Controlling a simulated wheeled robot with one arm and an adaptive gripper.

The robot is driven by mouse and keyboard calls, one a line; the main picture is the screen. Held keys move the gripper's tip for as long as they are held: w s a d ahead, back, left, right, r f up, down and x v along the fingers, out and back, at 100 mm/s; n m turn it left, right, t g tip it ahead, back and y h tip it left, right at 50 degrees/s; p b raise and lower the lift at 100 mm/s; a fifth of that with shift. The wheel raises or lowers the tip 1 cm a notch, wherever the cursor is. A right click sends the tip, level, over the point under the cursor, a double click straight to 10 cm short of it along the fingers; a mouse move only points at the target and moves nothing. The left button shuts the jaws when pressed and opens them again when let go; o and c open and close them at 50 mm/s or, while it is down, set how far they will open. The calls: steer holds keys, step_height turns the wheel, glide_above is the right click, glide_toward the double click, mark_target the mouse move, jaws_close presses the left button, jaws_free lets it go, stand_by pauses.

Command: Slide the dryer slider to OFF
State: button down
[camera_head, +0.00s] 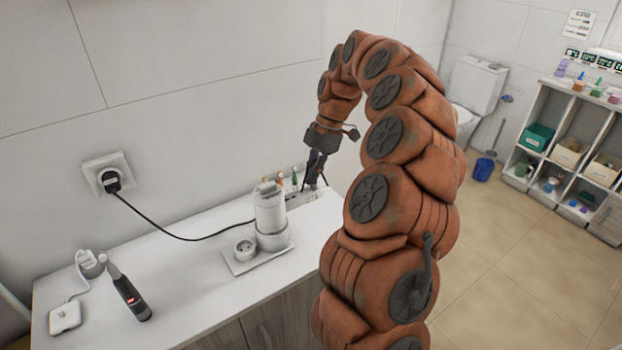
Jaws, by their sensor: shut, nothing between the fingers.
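A white cylindrical appliance (270,210) stands upright on a pale base plate on the counter. A black cable runs from the wall plug toward it; it may be the dryer, but I cannot tell for certain. No slider or OFF mark can be made out on it. My gripper (313,180) is shut and empty, pointing down just to the right of and behind the appliance. Its fingertips are small and dark here, close to a holder with several upright sticks (294,180). I cannot tell whether they touch anything.
A small round white cup (245,249) sits beside the appliance. A dark handheld device (130,298) with a red display lies on the left of the white counter (190,285). Shelving (545,130) stands far right.

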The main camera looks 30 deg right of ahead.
mark_target(321, 186)
steer(key=p+v, duration=0.2)
steer(key=v, duration=0.6)
steer(key=shift+r+p, duration=0.15)
steer(key=shift+p, duration=0.2)
steer(key=s+a+r+m, duration=0.1)
steer(key=s+a+m, duration=0.15)
steer(key=a, duration=0.35)
steer(key=s+a+r+m+h, duration=0.1)
steer(key=s+a, duration=0.3)
steer(key=a, duration=0.3)
steer(key=s+a+r+m, duration=0.1)
steer(key=s+a+m, duration=0.1)
steer(key=s+a, duration=0.3)
steer(key=s+a+f+m+h, duration=0.1)
steer(key=s+f+m, duration=0.2)
steer(key=s, duration=0.3)
steer(key=s+a+f+m+g+h, duration=0.1)
steer(key=s+a+f+m, duration=0.1)
steer(key=s+m, duration=0.3)
steer(key=s+a+f+m, duration=0.2)
steer(key=s+f+m, duration=0.2)
steer(key=s, duration=0.5)
steer(key=shift+s+g+h, duration=0.25)
steer(key=shift+g+h, duration=0.15)
steer(key=shift+d+f+m, duration=0.1)
steer(key=shift+f+m, duration=0.05)
steer(key=shift+m, duration=0.2)
